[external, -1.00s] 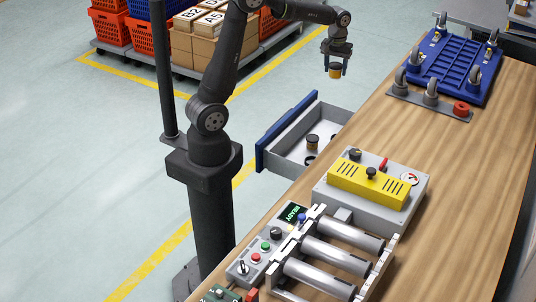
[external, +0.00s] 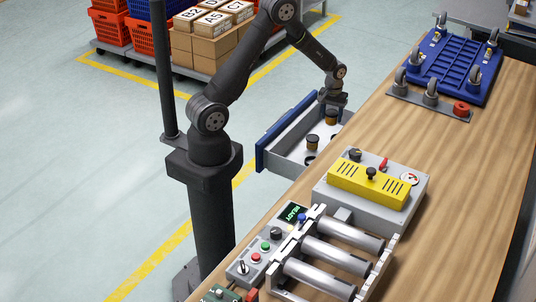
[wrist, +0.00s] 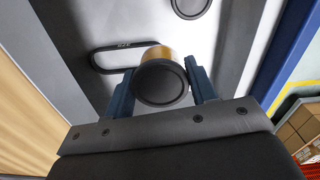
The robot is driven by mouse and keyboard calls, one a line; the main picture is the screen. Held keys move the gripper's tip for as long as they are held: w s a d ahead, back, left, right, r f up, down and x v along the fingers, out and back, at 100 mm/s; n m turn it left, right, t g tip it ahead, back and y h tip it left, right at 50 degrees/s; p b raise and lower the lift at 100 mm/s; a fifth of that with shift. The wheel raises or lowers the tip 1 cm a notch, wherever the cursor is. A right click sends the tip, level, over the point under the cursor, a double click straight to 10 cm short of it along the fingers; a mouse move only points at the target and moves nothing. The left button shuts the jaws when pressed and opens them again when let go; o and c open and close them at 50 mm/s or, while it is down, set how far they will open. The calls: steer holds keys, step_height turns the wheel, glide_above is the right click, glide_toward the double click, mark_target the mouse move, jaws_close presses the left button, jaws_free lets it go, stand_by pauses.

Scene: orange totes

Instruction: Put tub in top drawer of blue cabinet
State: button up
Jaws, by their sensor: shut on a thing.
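My gripper (external: 332,105) is shut on a small tub (external: 331,117) with amber sides and a black lid, at the far end of the open drawer. In the wrist view the black lid of the tub (wrist: 160,84) faces the camera between the two blue fingers. The drawer (external: 266,158) has a blue front and grey inside, and is pulled out from under the bench. The tub is over or inside it; I cannot tell whether it touches the floor. The cabinet body is hidden under the bench.
A grey box with a yellow cover (external: 368,184) and a roller unit (external: 330,250) sit on the wooden bench (external: 480,150). A blue caster plate (external: 452,66) lies at the back.

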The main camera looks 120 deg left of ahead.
steer(key=s+a+f, duration=0.4)
steer(key=a, duration=0.1)
steer(key=s+a+f, duration=0.2)
steer(key=a, duration=0.1)
steer(key=shift+s+f, duration=0.15)
steer(key=shift+s, duration=0.25)
steer(key=shift+f, duration=2)
steer(key=shift+f, duration=0.2)
steer(key=o, duration=0.8)
steer(key=shift+c, duration=0.2)
step_height(320, 180, up, 12)
steer(key=shift+r, duration=0.2)
